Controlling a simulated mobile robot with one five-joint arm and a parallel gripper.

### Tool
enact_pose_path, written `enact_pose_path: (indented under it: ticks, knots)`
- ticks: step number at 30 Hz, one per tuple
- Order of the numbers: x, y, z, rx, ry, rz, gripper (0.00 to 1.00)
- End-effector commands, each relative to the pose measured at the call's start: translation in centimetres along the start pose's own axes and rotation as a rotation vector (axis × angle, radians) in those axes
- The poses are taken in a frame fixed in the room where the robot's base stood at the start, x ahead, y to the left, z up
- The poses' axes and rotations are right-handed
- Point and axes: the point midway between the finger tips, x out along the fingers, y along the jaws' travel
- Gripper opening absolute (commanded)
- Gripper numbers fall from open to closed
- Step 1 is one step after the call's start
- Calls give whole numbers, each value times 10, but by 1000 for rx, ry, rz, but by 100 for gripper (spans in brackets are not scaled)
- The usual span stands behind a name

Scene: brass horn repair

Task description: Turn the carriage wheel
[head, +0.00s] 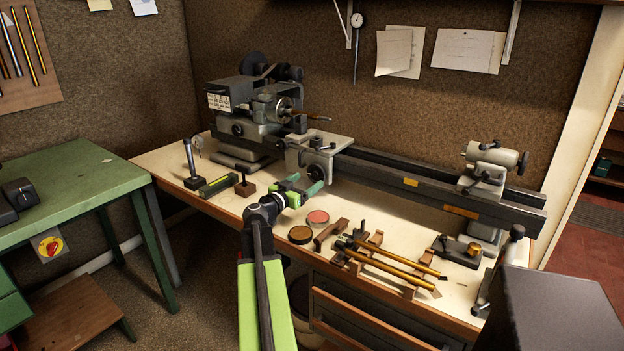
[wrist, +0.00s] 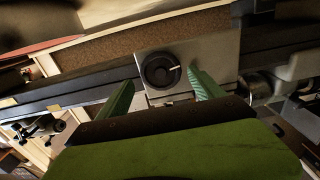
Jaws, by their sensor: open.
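The carriage wheel (head: 315,173) is a dark round handwheel on the front of the grey lathe carriage (head: 326,158). In the wrist view the wheel (wrist: 161,70) shows as a black disc with a pale mark, on a grey plate. My gripper (head: 306,184) is at the front of the lathe, close to the wheel, with green jaws. In the wrist view the jaws (wrist: 158,85) are apart, one on each side of the wheel as seen from the wrist. Nothing is held. I cannot tell whether either jaw touches the wheel.
The lathe bed (head: 400,177) runs right to the tailstock (head: 490,165). On the bench front lie two round tins (head: 300,234), brass tubes on wooden rests (head: 375,260) and a small block with a knob (head: 458,251). Left are an upright tool (head: 191,170) and a green-topped table (head: 60,185).

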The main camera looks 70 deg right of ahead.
Motion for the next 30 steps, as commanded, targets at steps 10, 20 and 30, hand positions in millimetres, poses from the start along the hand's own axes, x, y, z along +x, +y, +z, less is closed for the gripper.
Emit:
enact_pose_path:
  ticks: [10, 20, 30]
  knots:
    - [41, -1, 0, 0, 0, -2, 77]
    - [41, -1, 0, 0, 0, -2, 65]
    - [41, -1, 0, 0, 0, -2, 28]
